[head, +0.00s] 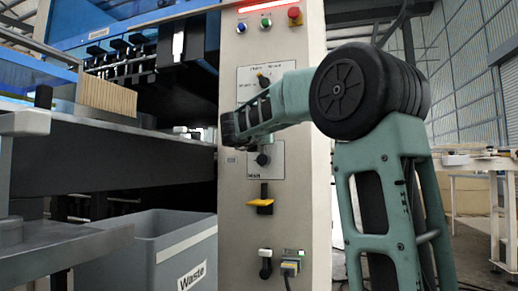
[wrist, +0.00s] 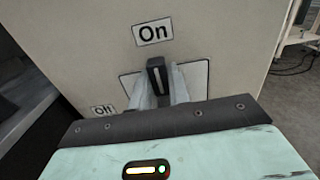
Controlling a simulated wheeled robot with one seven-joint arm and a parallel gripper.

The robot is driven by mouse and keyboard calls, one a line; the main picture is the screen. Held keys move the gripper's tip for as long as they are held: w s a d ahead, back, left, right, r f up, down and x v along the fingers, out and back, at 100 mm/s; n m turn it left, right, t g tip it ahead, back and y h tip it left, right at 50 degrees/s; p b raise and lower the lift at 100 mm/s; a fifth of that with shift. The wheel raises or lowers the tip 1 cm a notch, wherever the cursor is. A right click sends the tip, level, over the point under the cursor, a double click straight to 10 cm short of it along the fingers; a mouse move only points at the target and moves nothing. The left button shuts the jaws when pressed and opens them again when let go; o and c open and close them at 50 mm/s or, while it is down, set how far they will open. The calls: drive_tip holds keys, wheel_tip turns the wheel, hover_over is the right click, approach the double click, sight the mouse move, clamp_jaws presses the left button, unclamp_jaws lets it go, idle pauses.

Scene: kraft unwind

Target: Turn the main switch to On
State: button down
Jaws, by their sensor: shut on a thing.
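The main switch (wrist: 157,77) has a black handle with a white line. In the wrist view it stands on a white plate (wrist: 202,77) with a dark outline. An "On" label (wrist: 153,32) is above it and an "Off" label (wrist: 103,110) is at the lower left. The handle's line points up toward "On". My gripper (wrist: 162,85) is shut on the handle, one pale finger on each side. The handle's base is partly hidden by the fingers. In the head view my arm crosses the panel, and the fingertips cannot be made out there.
The grey panel (head: 231,200) carries an upper selector (head: 263,80), a red button (head: 294,13), a yellow lever (head: 260,202) and a lower plug (head: 289,268). A grey waste bin (head: 150,240) stands to its left, below the machine.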

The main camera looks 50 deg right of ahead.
drive_tip(key=shift+s+f, duration=0.1)
idle(0.5)
drive_tip(key=c, duration=1.3)
unclamp_jaws()
drive_tip(key=shift+a, duration=0.1)
drive_tip(key=p+v, duration=0.2)
drive_tip(key=v, duration=1.5)
drive_tip(key=shift+s+a, duration=0.1)
drive_tip(key=shift+s, duration=0.05)
drive_tip(key=shift+p, duration=0.35)
